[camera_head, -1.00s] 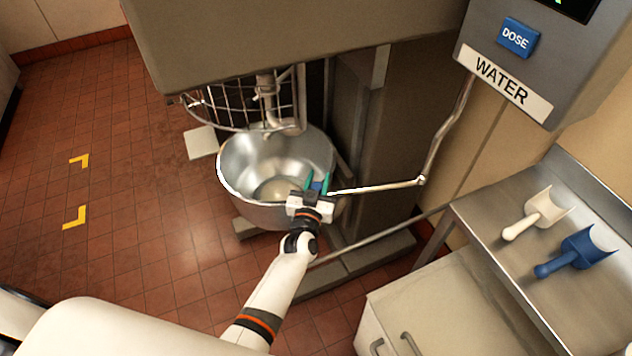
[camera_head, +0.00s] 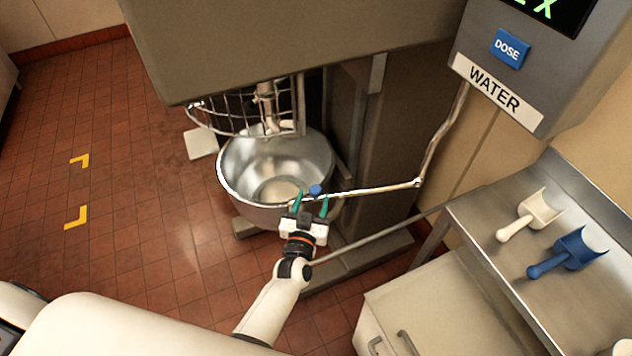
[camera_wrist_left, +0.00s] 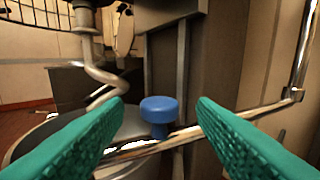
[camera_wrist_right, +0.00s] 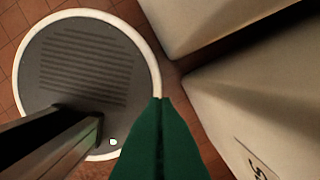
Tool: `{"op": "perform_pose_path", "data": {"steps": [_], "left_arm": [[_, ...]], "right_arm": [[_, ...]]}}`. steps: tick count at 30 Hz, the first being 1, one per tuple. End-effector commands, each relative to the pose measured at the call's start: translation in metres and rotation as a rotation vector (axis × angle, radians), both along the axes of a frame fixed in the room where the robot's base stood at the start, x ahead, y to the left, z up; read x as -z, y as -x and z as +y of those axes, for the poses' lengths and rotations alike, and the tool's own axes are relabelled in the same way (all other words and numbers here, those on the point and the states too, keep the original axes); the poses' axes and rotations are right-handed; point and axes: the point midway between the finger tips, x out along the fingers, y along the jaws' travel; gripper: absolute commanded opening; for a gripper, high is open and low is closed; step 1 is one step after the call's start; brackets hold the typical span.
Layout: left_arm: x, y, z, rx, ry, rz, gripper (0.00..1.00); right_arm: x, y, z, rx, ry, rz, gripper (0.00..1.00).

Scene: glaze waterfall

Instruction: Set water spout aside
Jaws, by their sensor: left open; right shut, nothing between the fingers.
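The water spout (camera_head: 375,189) is a thin jointed metal pipe running from the WATER box to the near rim of the steel mixer bowl (camera_head: 240,182). A blue knob (camera_head: 315,189) sits at its bowl end. My left gripper (camera_head: 312,204) is open just on the near side of the knob. In the left wrist view the blue knob (camera_wrist_left: 160,112) stands ahead between the green fingers, apart from both, with the pipe (camera_wrist_left: 245,113) passing beneath it. My right gripper (camera_wrist_right: 160,105) is shut and empty, pointing down toward the floor, away from the spout.
A wire guard (camera_head: 240,112) and mixing hook hang over the bowl. The WATER box (camera_head: 525,60) with its blue DOSE button is at upper right. A steel table (camera_head: 480,225) holds a white scoop (camera_head: 530,215) and a blue scoop (camera_head: 567,252).

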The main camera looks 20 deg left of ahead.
Motion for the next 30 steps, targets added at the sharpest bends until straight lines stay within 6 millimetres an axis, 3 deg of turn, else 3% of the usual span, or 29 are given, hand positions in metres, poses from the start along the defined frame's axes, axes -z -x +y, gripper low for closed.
{"op": "perform_pose_path", "data": {"steps": [3,9,21,26,30], "left_arm": [[-0.004,0.027,-0.002,0.001,-0.002,0.002,0.52],[-0.001,0.055,-0.004,0.001,-0.002,0.001,0.52],[0.000,0.062,-0.004,0.000,-0.001,-0.002,0.50],[0.010,0.060,0.006,-0.007,0.057,0.002,0.24],[0.032,0.051,0.039,-0.019,0.286,0.005,0.01]], "right_arm": [[-0.015,0.000,0.000,0.000,0.000,0.000,0.00],[-0.023,0.000,0.000,0.001,0.000,0.000,0.00],[-0.024,0.000,0.000,0.001,0.000,0.000,0.00],[-0.008,0.000,0.001,0.002,-0.001,0.000,0.00],[0.037,0.000,0.001,0.002,-0.001,0.000,0.00]]}}
